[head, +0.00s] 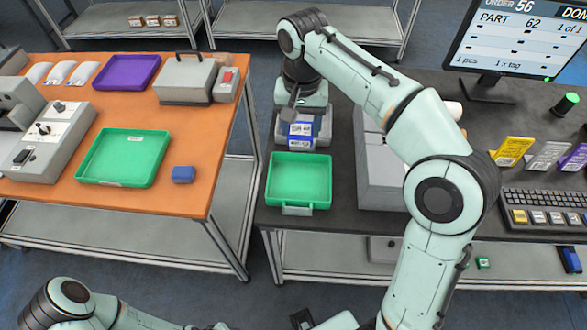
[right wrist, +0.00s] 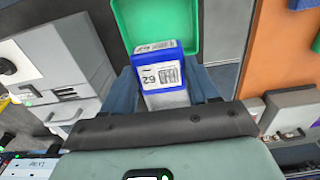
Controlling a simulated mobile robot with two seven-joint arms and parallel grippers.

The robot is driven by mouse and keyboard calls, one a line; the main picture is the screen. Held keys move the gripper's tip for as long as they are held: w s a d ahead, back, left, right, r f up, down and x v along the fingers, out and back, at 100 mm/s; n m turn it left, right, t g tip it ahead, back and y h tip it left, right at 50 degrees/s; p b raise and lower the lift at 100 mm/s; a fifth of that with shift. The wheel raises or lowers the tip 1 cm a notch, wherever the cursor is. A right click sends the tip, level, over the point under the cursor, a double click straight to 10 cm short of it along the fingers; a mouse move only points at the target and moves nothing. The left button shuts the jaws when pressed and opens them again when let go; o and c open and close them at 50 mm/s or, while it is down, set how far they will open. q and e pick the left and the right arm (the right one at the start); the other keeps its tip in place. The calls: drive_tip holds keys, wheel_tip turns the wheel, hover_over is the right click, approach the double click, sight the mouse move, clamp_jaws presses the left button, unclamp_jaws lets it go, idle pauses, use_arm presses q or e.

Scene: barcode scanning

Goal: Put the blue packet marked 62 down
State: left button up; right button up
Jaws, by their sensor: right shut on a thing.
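The blue packet marked 62 (head: 300,132) has white labels and shows close up in the right wrist view (right wrist: 158,75), where its number appears upside down. My right gripper (head: 295,116) is shut on it, with a finger on each side in the right wrist view. In the head view the packet appears over a grey tray or fixture (head: 322,132), just behind the green tray (head: 300,180) on the dark bench. I cannot tell whether the packet touches anything below. My left arm shows at the bottom left, but its gripper is not clearly visible.
The green tray on the dark bench looks empty. A grey box-shaped unit (head: 380,178) stands right of it. The orange table (head: 195,197) at left holds another green tray (head: 123,157), a small blue block (head: 183,174) and a purple tray (head: 127,72). A monitor (head: 520,38) reads PART 62.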

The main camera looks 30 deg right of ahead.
drive_tip(key=f+b, duration=0.1)
drive_tip(key=f, duration=0.3)
drive_tip(key=f+b, duration=0.1)
drive_tip(key=f, duration=0.9)
drive_tip(key=shift+s+b, duration=0.25)
drive_tip(key=shift+b, duration=0.15)
use_arm(q)
drive_tip(key=shift+s+f+b, duration=0.1)
drive_tip(key=shift+s+f, duration=0.3)
drive_tip(key=shift+f, duration=0.35)
drive_tip(key=shift+s+f+b, duration=0.15)
drive_tip(key=shift+s+f, duration=0.25)
drive_tip(key=shift+f, duration=0.3)
drive_tip(key=shift+s+f+b, duration=0.1)
drive_tip(key=shift+s+f, duration=0.3)
drive_tip(key=shift+f, duration=0.35)
use_arm(e)
drive_tip(key=shift+f, duration=2.35)
drive_tip(key=shift+f, duration=0.2)
drive_tip(key=o, duration=1.2)
drive_tip(key=shift+c, duration=0.2)
